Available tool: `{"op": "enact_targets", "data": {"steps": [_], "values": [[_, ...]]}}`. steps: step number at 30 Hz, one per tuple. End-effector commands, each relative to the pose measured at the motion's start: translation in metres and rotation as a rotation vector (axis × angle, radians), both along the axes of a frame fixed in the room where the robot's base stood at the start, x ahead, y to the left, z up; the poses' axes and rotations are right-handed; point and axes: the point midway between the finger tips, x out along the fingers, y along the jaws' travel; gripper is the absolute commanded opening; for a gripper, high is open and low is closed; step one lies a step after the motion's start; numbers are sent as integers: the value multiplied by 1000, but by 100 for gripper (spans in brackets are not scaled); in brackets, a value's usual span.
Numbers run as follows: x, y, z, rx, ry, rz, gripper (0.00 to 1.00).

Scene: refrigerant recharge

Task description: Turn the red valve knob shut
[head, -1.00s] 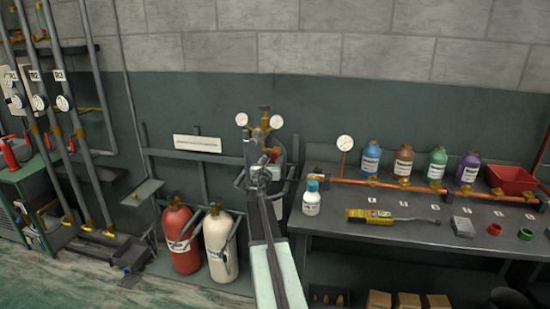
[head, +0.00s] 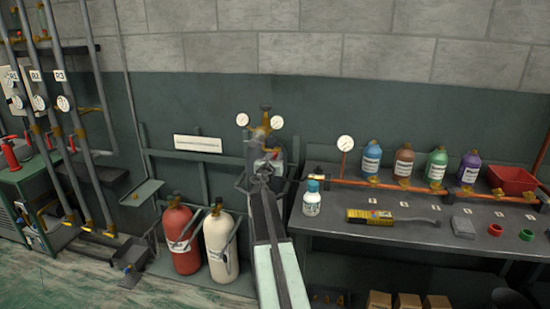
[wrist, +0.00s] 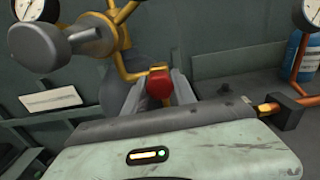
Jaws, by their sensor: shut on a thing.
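The red valve knob (wrist: 159,84) sits on the brass fitting (wrist: 128,50) of the gas cylinder assembly. In the wrist view it lies between the two fingers of my gripper (wrist: 158,92), which is shut on it. In the head view, my gripper (head: 266,157) is in front of the cylinder's upper part, below the brass regulator (head: 265,122). My arm and gripper hide most of the knob and cylinder there.
Two pressure gauges (head: 242,119) flank the regulator. A red cylinder (head: 180,236) and a white cylinder (head: 221,245) stand to the left. At right, a workbench (head: 400,258) carries several bottles, a copper pipe (head: 385,184) and a yellow tool (head: 371,217).

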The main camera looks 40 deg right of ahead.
Motion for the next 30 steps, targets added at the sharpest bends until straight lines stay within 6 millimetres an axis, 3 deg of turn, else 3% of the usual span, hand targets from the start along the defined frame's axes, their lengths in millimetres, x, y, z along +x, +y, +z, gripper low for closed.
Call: {"op": "enact_targets", "data": {"steps": [8,30], "values": [[-1,-1,0,85,-136,-1,0],[-1,-1,0,452,-727,-2,0]]}}
